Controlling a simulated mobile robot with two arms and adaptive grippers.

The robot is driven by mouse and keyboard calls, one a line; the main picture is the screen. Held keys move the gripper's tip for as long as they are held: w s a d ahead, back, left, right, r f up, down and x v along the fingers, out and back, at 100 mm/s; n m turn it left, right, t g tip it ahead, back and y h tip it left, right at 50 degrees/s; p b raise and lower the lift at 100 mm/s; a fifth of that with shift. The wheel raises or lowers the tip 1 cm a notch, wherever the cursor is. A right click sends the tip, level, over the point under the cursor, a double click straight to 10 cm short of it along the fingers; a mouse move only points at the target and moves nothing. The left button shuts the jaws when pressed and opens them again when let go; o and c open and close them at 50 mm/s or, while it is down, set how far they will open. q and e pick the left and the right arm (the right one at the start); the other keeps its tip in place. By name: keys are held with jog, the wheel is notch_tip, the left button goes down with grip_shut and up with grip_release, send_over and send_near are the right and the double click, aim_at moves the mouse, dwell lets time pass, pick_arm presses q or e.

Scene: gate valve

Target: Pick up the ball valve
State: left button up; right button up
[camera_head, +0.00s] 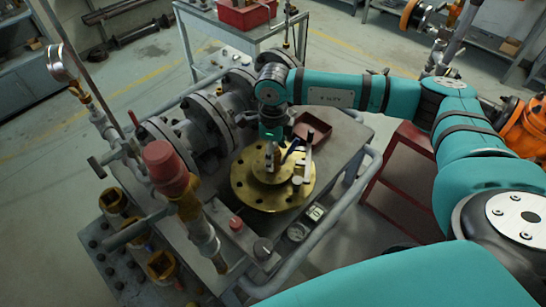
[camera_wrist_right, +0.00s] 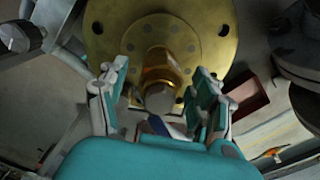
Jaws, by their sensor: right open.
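A brass fitting with a round end (camera_wrist_right: 160,82), which looks like the ball valve, stands on the round brass flange (camera_wrist_right: 205,25). In the head view the flange (camera_head: 242,184) lies on the cart top, and the fitting on it is mostly hidden by my right gripper (camera_head: 286,166). In the right wrist view my right gripper (camera_wrist_right: 160,98) is open, with one finger on each side of the fitting. Visible gaps separate the fingers from it. Something blue and white shows below the fitting, partly hidden by the gripper. My left gripper is out of view.
A small dark red tray (camera_head: 314,130) sits behind the flange; it also shows in the wrist view (camera_wrist_right: 250,96). Grey pipe flanges (camera_head: 207,122) stand to the left. A red-capped upright fitting (camera_head: 167,165) rises at the front left. A metal rail (camera_head: 335,210) edges the cart.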

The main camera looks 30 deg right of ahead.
jog(key=shift+f, duration=0.4)
jog(key=shift+c, duration=0.3)
jog(key=shift+r, duration=0.1)
grip_shut()
